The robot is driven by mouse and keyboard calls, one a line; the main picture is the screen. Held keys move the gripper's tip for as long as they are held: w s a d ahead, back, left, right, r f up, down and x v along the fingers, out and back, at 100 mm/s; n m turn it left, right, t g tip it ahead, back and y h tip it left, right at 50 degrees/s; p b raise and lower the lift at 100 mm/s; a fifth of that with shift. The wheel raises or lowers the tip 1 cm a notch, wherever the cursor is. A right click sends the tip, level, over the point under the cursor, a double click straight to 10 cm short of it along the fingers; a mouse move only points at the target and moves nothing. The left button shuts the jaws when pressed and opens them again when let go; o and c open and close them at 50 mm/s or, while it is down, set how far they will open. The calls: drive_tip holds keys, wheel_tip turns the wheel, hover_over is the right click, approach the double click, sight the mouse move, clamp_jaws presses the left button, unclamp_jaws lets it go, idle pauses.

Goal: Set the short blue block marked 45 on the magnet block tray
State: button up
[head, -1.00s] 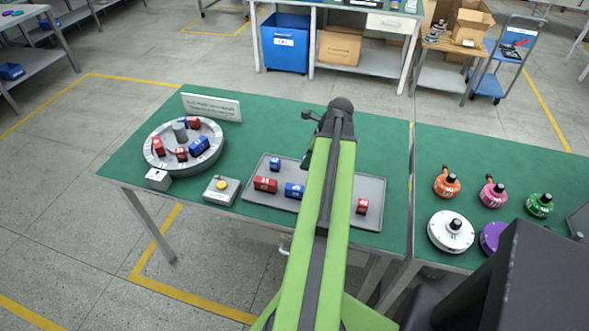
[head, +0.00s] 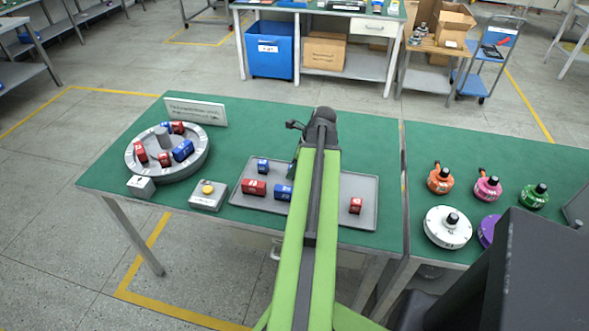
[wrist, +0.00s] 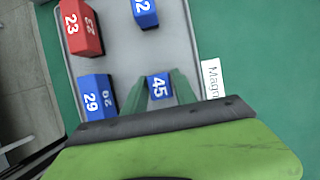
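The short blue block marked 45 (wrist: 158,88) sits between the two green fingers of my gripper (wrist: 160,85) in the wrist view. The fingers appear to touch its two sides. The block is over the grey magnet block tray (wrist: 115,42); whether it touches the tray floor I cannot tell. In the head view the tray (head: 330,216) lies on the green table, and my arm hides the 45 block and most of my gripper.
The tray also holds a red block marked 23 (wrist: 80,28), a blue block marked 29 (wrist: 97,97), another blue block (wrist: 145,13) and a red block (head: 356,205). A round grey fixture (head: 140,172) with blocks and a yellow-button box (head: 207,195) stand to the left.

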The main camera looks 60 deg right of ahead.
drive_tip(key=shift+o, duration=1.3)
drive_tip(key=shift+s, duration=0.1)
drive_tip(key=shift+r, duration=0.1)
drive_tip(key=shift+r+p, duration=0.25)
drive_tip(key=shift+p, duration=0.05)
drive_tip(key=p+v, duration=1.1)
drive_tip(key=shift+s+r, duration=0.2)
drive_tip(key=shift+r, duration=0.1)
